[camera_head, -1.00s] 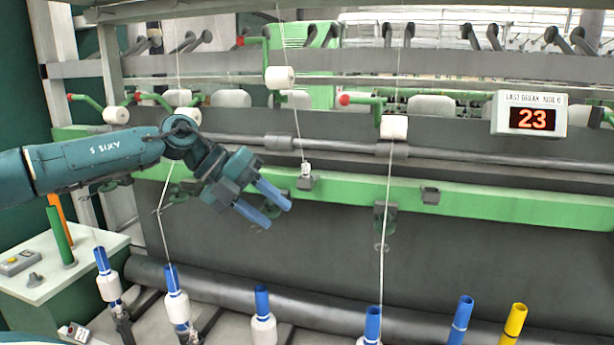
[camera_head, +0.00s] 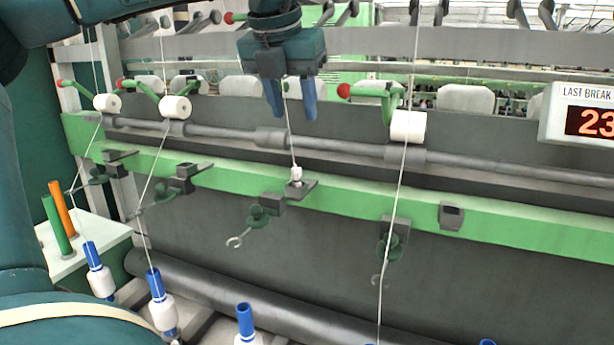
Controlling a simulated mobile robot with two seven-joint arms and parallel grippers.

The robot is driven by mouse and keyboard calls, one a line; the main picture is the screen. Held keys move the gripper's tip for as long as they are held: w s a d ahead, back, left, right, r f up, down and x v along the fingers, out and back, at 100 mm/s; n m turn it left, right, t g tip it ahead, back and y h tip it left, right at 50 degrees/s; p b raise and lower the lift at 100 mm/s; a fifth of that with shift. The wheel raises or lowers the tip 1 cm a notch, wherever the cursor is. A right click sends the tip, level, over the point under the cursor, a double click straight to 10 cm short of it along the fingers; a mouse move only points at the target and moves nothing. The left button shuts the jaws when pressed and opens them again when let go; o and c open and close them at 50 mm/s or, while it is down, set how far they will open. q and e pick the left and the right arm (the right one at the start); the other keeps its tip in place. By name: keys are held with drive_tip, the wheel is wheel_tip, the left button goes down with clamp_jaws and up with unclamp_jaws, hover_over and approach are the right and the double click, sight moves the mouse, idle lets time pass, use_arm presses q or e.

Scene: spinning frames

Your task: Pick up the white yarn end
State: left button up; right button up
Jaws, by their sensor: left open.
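The white yarn end (camera_head: 296,173) is a small white piece sitting in a dark grey holder (camera_head: 298,188) on the green rail. A thin white yarn (camera_head: 289,125) runs upward from it, passing between the fingers of my left gripper (camera_head: 292,112). My left gripper points down above the yarn end, with its two blue fingers apart and nothing held between them. The fingertips are a little above the yarn end and apart from it. My right gripper is not in view.
White rollers on green arms (camera_head: 175,107) stand left, and another roller (camera_head: 408,126) hangs right. A green rail (camera_head: 350,195) crosses the frame machine. Blue-tubed bobbins (camera_head: 162,311) stand below. A display (camera_head: 585,118) is at the right. The space just below the gripper is clear.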

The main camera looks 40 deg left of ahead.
use_arm(q)
hover_over(296, 168)
drive_tip(key=s+d, duration=0.1)
drive_tip(key=f, duration=0.5)
drive_tip(key=shift+s+d+f, duration=0.15)
drive_tip(key=shift+s+f, duration=0.05)
drive_tip(key=shift+f, duration=0.1)
drive_tip(key=f, duration=0.2)
drive_tip(key=a+f+p, duration=0.1)
drive_tip(key=f, duration=0.1)
drive_tip(key=shift+w+f, duration=0.4)
drive_tip(key=shift+f, duration=0.2)
drive_tip(key=shift+c, duration=0.5)
drive_tip(key=c, duration=0.7)
wheel_tip(296, 168, up, 10)
drive_tip(key=shift+r, duration=0.1)
